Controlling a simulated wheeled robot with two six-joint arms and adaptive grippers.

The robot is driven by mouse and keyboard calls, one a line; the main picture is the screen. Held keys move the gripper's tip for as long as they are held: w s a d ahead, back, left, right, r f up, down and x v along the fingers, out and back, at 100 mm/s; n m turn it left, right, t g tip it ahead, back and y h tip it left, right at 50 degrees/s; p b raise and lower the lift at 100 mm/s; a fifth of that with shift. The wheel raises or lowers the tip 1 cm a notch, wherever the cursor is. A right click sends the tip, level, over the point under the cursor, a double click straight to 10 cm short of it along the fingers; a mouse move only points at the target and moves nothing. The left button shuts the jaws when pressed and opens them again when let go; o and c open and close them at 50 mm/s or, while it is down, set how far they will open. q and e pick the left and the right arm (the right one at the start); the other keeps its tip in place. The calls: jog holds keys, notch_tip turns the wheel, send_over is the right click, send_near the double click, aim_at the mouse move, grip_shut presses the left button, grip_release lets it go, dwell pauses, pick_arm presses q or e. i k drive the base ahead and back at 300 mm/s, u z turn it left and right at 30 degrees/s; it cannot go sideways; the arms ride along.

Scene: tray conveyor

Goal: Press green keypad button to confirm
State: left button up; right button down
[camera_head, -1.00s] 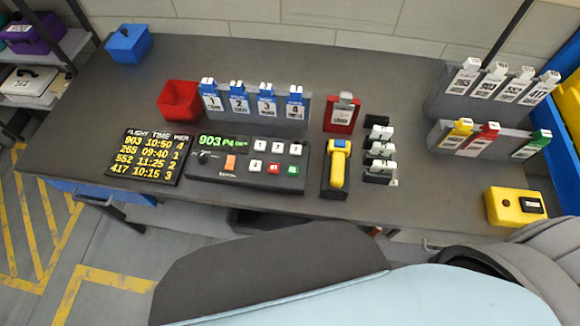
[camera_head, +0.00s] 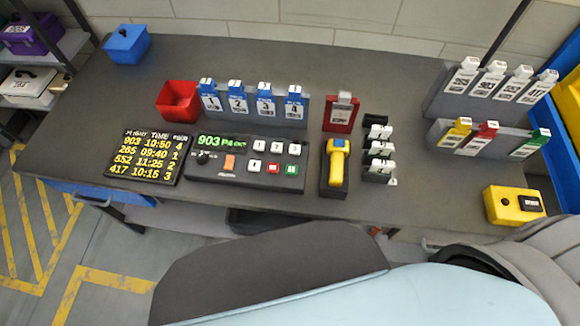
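The black keypad console (camera_head: 237,177) lies on the grey table, with a green-lit display (camera_head: 223,142) that reads "903 P4" and some small text. The green button (camera_head: 291,170) is at the lower right of its keys, just right of a red button (camera_head: 272,167). White number keys (camera_head: 275,147) sit above them, and an orange key (camera_head: 229,162) and a dark knob are at the left. Nothing covers the green button. Neither gripper shows in the head view.
A flight board (camera_head: 146,156) lies left of the console. A yellow handheld scanner (camera_head: 337,165) stands to its right. Blue numbered tags (camera_head: 238,98) stand behind it, beside a red bin (camera_head: 178,101). A yellow box (camera_head: 515,206) is at the right edge. My own body covers the lower right.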

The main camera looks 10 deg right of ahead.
aim_at(291, 170)
jog(key=z, duration=0.5)
jog(key=k, duration=1)
jog(key=u, duration=1.1)
jog(key=i, duration=0.5)
jog(key=z, duration=0.1)
